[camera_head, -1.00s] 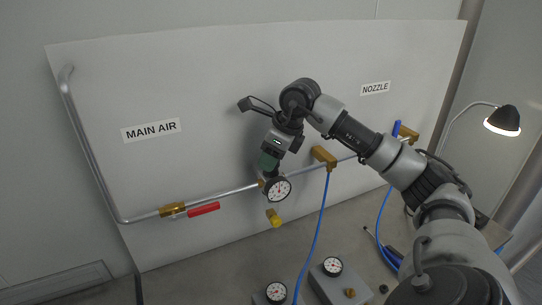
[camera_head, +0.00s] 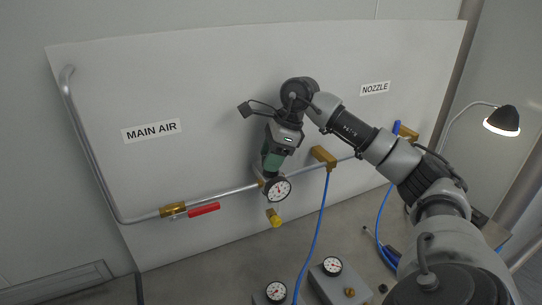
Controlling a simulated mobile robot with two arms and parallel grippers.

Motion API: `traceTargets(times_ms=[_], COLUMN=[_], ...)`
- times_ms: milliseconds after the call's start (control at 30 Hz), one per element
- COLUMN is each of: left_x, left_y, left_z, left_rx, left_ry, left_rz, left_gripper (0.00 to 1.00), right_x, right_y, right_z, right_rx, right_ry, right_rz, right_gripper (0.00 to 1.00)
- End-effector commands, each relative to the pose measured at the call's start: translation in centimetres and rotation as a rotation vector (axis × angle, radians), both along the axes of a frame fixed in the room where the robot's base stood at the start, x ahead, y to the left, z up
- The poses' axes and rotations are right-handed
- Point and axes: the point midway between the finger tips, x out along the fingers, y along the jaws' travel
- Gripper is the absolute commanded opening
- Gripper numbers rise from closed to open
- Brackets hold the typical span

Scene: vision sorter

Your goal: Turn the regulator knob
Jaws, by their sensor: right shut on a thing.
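The regulator sits on the pipe at the middle of the panel, with a round white gauge (camera_head: 278,189) on its front. My right gripper (camera_head: 272,165) comes down from above and is shut on the regulator knob, just over the gauge. The knob itself is mostly hidden by the gripper. My left gripper is not in view.
A metal pipe (camera_head: 235,190) runs across the white panel (camera_head: 200,80). A red-handled valve (camera_head: 204,209) is at left, a brass block (camera_head: 324,156) with a blue hose (camera_head: 317,235) at right. A yellow fitting (camera_head: 274,218) hangs below the gauge. Gauge boxes (camera_head: 345,285) stand on the table.

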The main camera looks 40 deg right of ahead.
Motion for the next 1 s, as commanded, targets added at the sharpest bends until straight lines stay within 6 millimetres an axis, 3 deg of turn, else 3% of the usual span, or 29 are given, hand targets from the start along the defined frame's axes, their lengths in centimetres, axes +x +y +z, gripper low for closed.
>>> traceTargets(times_ms=[267, 300, 467, 767, 1000], left_x=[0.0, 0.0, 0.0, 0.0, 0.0], left_y=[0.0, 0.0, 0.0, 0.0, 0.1], left_z=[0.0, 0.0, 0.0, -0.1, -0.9], left_rx=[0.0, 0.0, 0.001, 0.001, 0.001], left_ry=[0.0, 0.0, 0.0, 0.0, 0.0], left_rz=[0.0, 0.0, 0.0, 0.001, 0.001], left_gripper=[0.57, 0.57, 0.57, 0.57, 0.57], right_x=[0.1, 0.1, 0.0, 0.0, -0.7], right_y=[0.0, 0.0, 0.0, -0.1, -1.2], right_z=[0.2, 0.2, 0.2, 0.2, 3.3], right_rx=[0.001, 0.001, 0.0, 0.0, 0.001], right_ry=[-0.006, -0.006, -0.005, -0.003, -0.008], right_rz=[-0.002, -0.002, -0.002, -0.002, -0.004], right_gripper=[0.2, 0.45, 0.69, 0.69, 0.69])
